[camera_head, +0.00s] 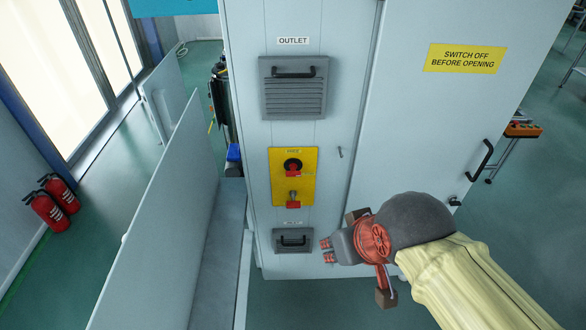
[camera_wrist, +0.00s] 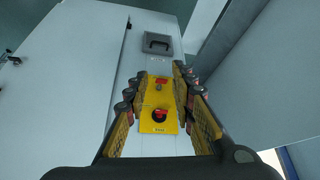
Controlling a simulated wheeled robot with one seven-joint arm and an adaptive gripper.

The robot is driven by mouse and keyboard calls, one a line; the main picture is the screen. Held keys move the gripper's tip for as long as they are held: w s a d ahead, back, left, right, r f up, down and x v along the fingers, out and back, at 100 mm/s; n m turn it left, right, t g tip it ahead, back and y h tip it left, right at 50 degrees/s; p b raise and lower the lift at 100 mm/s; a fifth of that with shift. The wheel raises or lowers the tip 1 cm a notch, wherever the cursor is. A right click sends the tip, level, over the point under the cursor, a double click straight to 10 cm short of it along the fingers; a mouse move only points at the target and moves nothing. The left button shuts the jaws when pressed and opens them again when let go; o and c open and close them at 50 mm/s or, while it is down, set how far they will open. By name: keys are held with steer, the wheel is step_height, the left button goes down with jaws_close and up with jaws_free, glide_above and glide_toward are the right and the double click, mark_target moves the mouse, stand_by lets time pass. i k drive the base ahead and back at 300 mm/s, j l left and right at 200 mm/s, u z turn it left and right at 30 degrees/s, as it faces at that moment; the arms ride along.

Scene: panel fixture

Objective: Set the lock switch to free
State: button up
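A yellow panel (camera_head: 308,184) on the front of the grey cabinet carries two controls. The upper one is a round black switch with a red part (camera_head: 292,167); the lower one is a red handle on a metal stem (camera_head: 293,201). My gripper (camera_head: 327,250) is below and right of the panel. In the wrist view the panel appears inverted, with the round switch (camera_wrist: 160,115) nearer the bottom and the red handle (camera_wrist: 160,82) above it. My gripper (camera_wrist: 155,88) is open, its fingers apart and empty.
An outlet vent (camera_head: 293,100) with a handle is above the panel, and a smaller handled vent (camera_head: 293,246) is below it. An open cabinet door (camera_head: 165,220) stands at the left. A closed door with a black handle (camera_head: 480,160) is at the right.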

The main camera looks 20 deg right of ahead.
mark_target(293, 172)
steer(key=k+l+u, duration=0.1)
steer(key=l, duration=0.55)
steer(key=k+l, duration=0.1)
steer(key=l, duration=0.5)
steer(key=i+u, duration=0.05)
